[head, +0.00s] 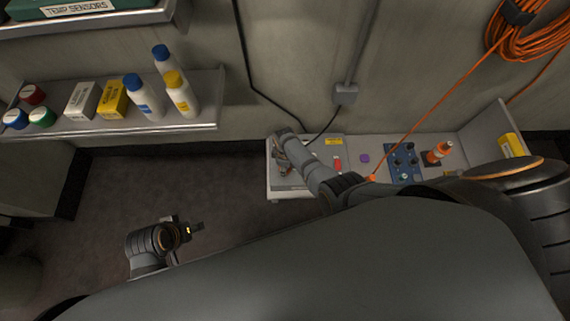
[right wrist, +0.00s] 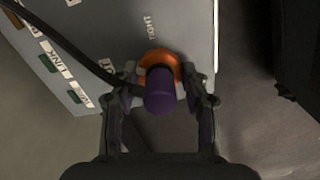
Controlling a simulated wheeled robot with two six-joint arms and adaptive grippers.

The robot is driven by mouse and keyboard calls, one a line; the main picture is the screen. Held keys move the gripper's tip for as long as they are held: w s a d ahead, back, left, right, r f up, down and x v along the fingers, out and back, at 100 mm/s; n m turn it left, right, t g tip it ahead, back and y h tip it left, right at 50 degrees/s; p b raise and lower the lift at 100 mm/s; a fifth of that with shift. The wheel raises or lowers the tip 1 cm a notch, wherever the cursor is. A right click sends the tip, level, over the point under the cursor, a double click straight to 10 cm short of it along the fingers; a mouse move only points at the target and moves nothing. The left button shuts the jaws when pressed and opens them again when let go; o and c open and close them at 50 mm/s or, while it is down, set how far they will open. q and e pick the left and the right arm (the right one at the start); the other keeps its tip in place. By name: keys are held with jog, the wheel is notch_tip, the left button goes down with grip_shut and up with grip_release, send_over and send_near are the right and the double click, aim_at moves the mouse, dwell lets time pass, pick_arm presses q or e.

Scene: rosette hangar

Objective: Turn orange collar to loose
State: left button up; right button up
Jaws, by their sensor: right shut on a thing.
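In the right wrist view, an orange collar (right wrist: 158,61) sits around a purple plug-like piece (right wrist: 160,94) at a pale box's (right wrist: 183,25) edge. The fingers of my right gripper (right wrist: 160,80) stand on both sides of the collar and are shut on it. In the head view my right gripper (head: 283,170) is at the left end of the wall bench (head: 290,192), and the collar cannot be made out there. My left gripper (head: 190,230) hangs over the floor, away from the bench; its jaw opening is unclear.
A black cable (right wrist: 65,42) crosses the box left of the collar. The bench also has a blue knob panel (head: 403,160) and an orange-and-white object (head: 438,153). An orange cord (head: 430,105) drops to the bench. A wall shelf (head: 150,130) holds bottles, boxes and jars.

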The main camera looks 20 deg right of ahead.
jog(key=n+p, duration=0.1)
jog(key=n, duration=0.2)
pick_arm(q)
jog(key=shift+s+a+r+g, duration=0.15)
jog(key=shift+r+g, duration=0.05)
jog(key=shift+r, duration=0.3)
jog(key=shift+s+a+r+g, duration=0.1)
jog(key=shift+a+r+g, duration=0.1)
jog(key=shift+r, duration=0.25)
pick_arm(e)
jog(key=shift+n, duration=1)
pick_arm(q)
jog(key=shift+s, duration=0.1)
pick_arm(e)
jog(key=o, duration=1.1)
jog(key=shift+o, duration=0.2)
pick_arm(q)
jog(key=shift+w+r, duration=0.1)
jog(key=shift+w, duration=0.1)
pick_arm(e)
jog(key=shift+r, duration=0.1)
